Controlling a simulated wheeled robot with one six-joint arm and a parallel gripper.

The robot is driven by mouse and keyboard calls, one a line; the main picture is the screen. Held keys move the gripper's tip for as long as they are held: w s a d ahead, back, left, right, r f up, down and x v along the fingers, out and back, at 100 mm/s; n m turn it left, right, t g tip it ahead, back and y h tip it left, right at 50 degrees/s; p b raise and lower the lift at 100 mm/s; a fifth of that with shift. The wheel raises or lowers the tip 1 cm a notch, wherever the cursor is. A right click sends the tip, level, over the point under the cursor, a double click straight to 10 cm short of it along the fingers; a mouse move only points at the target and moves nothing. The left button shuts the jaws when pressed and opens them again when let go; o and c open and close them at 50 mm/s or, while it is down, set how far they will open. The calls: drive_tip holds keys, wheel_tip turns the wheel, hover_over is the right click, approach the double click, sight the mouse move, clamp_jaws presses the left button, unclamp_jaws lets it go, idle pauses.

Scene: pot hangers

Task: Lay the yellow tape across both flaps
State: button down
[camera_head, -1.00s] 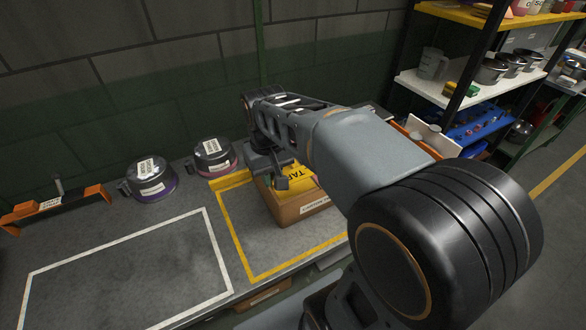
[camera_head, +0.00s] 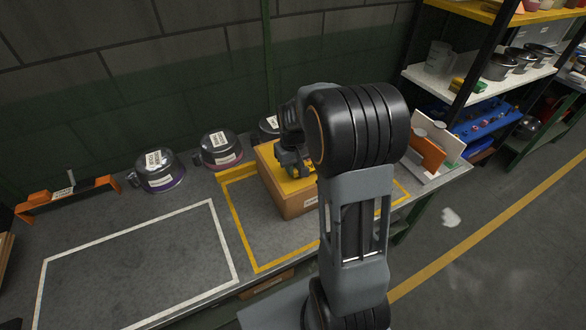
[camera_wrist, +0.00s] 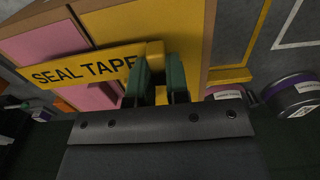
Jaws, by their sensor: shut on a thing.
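The yellow tape (camera_wrist: 85,68), a flat strip marked "SEAL TAPE", lies over the top of a cardboard box in the wrist view. My gripper (camera_wrist: 156,88), with dark green fingers, is shut on a yellow tab at the tape's right end. The box (camera_head: 294,203) stands on the bench inside a yellow outline. Its top shows pink panels (camera_wrist: 45,40) and a broad yellow panel (camera_wrist: 190,30); I cannot tell which are flaps. Whether the tape touches the top is unclear. In the head view my gripper (camera_head: 294,170) is over the box, and my arm hides part of it.
Dark lidded pots (camera_head: 160,170) (camera_head: 221,149) stand along the back of the bench, left of the box. An orange rack (camera_head: 68,194) is farther left. A white-outlined area (camera_head: 140,265) is clear. Shelving (camera_head: 480,90) stands at the right.

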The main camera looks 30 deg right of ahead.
drive_tip(key=shift+f, duration=0.7)
drive_tip(key=shift+f, duration=0.1)
drive_tip(key=shift+f+b, duration=0.45)
drive_tip(key=shift+f, duration=0.1)
drive_tip(key=c, duration=1.1)
unclamp_jaws()
drive_tip(key=shift+r, duration=0.15)
